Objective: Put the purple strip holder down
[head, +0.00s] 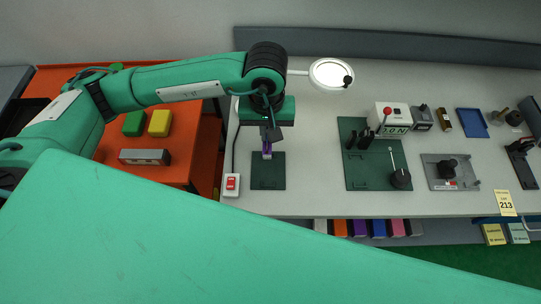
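The purple strip holder (267,151) is a small upright piece with a pale part, at the tips of my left gripper (268,142). My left gripper points down and appears shut on the holder. The holder is at the back edge of a small dark green mat (268,176) on the light grey bench (315,185). I cannot tell whether its foot touches the mat or hangs just above it. The gripper hides the holder's upper part. My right gripper is not in view.
A red switch box (231,185) stands left of the mat. A larger green board (365,178) with black posts and a lever lies to the right. A lit ring lamp (332,74) stands behind. An orange table (205,160) holds green and yellow blocks.

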